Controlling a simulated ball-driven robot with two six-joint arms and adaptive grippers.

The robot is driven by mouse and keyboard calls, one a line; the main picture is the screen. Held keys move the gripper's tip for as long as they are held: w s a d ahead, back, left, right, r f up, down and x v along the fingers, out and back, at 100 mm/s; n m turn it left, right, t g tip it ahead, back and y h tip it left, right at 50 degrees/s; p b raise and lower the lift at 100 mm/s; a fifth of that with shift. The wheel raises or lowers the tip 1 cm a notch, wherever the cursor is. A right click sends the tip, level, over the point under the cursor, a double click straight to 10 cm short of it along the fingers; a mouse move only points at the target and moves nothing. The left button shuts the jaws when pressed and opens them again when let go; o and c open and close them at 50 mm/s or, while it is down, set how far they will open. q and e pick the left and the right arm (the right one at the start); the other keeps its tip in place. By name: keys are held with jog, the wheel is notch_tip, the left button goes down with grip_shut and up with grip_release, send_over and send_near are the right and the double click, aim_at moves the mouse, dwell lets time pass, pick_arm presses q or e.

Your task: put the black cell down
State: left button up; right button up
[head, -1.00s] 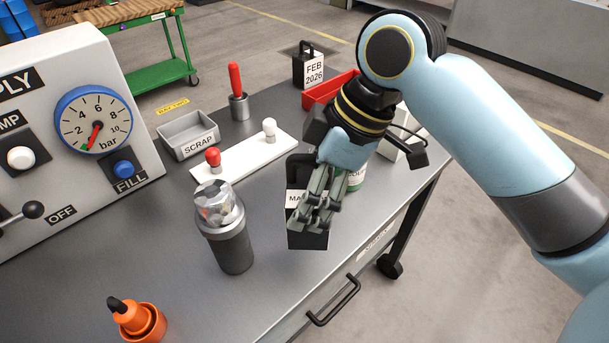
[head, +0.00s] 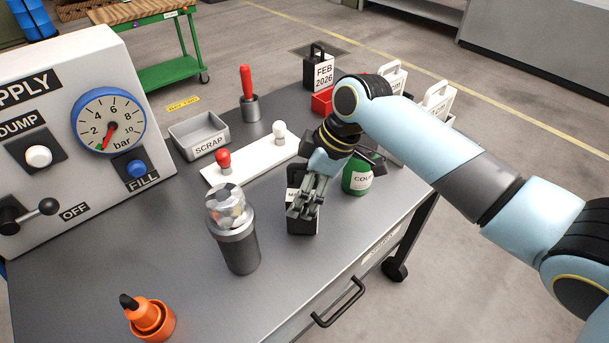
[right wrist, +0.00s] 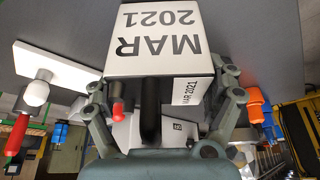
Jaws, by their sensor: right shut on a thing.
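The black cell (head: 301,224) is a dark block with a white label and a black handle. In the right wrist view its label (right wrist: 162,30) reads MAR 2021, upside down. My right gripper (head: 307,205) is shut on the cell from above, with its fingers on both sides of it in the right wrist view. The cell is upright over the front part of the grey bench (head: 285,275); I cannot tell whether its base touches the top. My left gripper is not in view.
A clear-domed grey canister (head: 238,243) stands left of the cell. Behind are a white board with red and white knobs (head: 243,160) and a scrap tray (head: 199,138). A green-labelled can (head: 357,180) is close on the right.

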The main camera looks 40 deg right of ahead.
jog(key=shift+w, duration=0.1)
jog(key=o, duration=1.5)
jog(key=shift+f, duration=0.1)
jog(key=v, duration=1.2)
